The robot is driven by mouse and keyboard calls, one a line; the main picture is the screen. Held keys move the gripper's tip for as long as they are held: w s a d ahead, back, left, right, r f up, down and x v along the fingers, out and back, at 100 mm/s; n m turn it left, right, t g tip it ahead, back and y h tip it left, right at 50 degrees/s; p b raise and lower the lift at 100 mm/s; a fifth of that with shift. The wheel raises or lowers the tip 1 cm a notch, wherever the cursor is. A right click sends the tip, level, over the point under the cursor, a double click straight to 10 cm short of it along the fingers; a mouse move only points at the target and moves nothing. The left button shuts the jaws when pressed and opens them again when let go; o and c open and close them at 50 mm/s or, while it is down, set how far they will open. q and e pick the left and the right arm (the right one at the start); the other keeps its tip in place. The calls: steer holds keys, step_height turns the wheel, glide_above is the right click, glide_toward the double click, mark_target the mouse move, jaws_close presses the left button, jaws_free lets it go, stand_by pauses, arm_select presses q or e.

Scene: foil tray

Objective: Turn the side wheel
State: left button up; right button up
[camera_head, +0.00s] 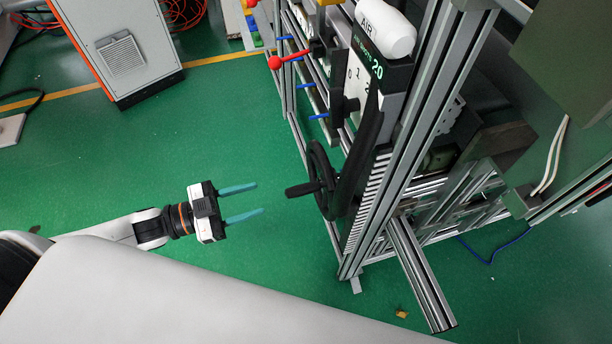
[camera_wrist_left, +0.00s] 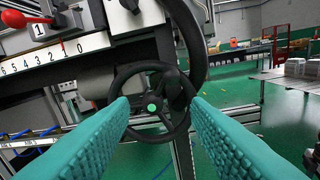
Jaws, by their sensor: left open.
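The black side wheel (camera_head: 318,163) stands upright on the side of the metal frame, with a dark handle (camera_head: 300,189) sticking out to the left. My left gripper (camera_head: 260,199) is open and empty, left of the handle, with a gap between. My right gripper is in neither view.
A larger black curved rim (camera_head: 362,150) lies just right of the wheel; it also shows in the left wrist view (camera_wrist_left: 203,45). A red-knobbed lever (camera_head: 275,62) and blue pegs stick out from the frame above. The green floor (camera_head: 220,120) around my left gripper is clear.

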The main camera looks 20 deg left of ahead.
arm_select(q)
steer(key=r, duration=0.1)
steer(key=p, duration=0.3)
glide_toward(325, 184)
steer(key=shift+m+h, duration=0.3)
steer(key=x, duration=0.5)
steer(key=shift+w+f, duration=0.25)
steer(key=shift+w, duration=0.1)
steer(key=shift+w+d+f, duration=0.1)
steer(key=shift+w+d, duration=0.2)
steer(key=shift+d, duration=0.3)
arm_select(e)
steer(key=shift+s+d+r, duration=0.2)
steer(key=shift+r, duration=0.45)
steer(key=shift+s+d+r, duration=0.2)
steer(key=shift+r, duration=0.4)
arm_select(q)
steer(key=shift+c, duration=0.3)
jaws_close()
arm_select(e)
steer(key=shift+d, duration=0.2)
